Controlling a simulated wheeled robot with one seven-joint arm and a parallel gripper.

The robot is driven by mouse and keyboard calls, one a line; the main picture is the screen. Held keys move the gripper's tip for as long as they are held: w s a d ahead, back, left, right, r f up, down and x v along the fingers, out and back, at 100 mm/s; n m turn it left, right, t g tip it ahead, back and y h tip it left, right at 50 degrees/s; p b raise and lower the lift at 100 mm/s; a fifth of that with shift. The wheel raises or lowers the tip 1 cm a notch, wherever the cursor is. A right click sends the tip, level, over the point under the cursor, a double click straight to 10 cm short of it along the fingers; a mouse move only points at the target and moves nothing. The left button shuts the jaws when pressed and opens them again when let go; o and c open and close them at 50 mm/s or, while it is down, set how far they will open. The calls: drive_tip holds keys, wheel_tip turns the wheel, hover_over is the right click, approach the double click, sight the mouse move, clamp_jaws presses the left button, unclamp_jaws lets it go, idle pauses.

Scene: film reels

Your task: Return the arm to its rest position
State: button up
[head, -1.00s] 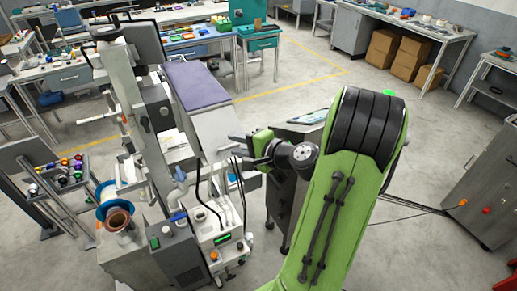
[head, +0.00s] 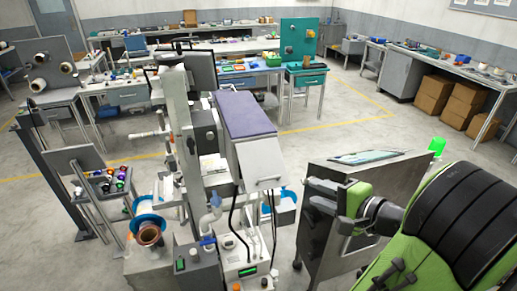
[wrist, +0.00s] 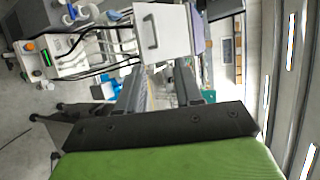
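My green arm (head: 440,235) reaches in from the lower right of the head view. My gripper (head: 308,198) points left in front of a grey cabinet. In the wrist view my gripper (wrist: 160,85) shows two dark fingers standing apart with nothing held between them, so it is open and empty. The white-and-grey machine (head: 240,150) with a purple top stands to the left of my gripper, and a gap appears between them in the head view.
The grey cabinet (head: 335,235) with a sloped panel (head: 368,157) stands close behind my gripper. Workbenches line the back. Open floor (head: 385,135) lies behind the cabinet.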

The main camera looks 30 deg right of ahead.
drive_tip(key=shift+a, duration=0.1)
drive_tip(key=w+a+f+n+g+y+b, duration=0.1)
drive_tip(key=a+f+n+g, duration=0.3)
drive_tip(key=a, duration=0.4)
drive_tip(key=w+a+f+n+g+y+b, duration=0.1)
drive_tip(key=a+f+n+g+b, duration=0.2)
drive_tip(key=a+n, duration=0.5)
drive_tip(key=s+a+r+n+g+h, duration=0.1)
drive_tip(key=s+a+n+h, duration=0.2)
drive_tip(key=s, duration=0.6)
drive_tip(key=a+n, duration=0.2)
drive_tip(key=n, duration=0.1)
drive_tip(key=shift+a+g+h+b, duration=0.25)
drive_tip(key=shift+g+h+b, duration=0.05)
drive_tip(key=shift+h+b, duration=0.1)
idle(0.4)
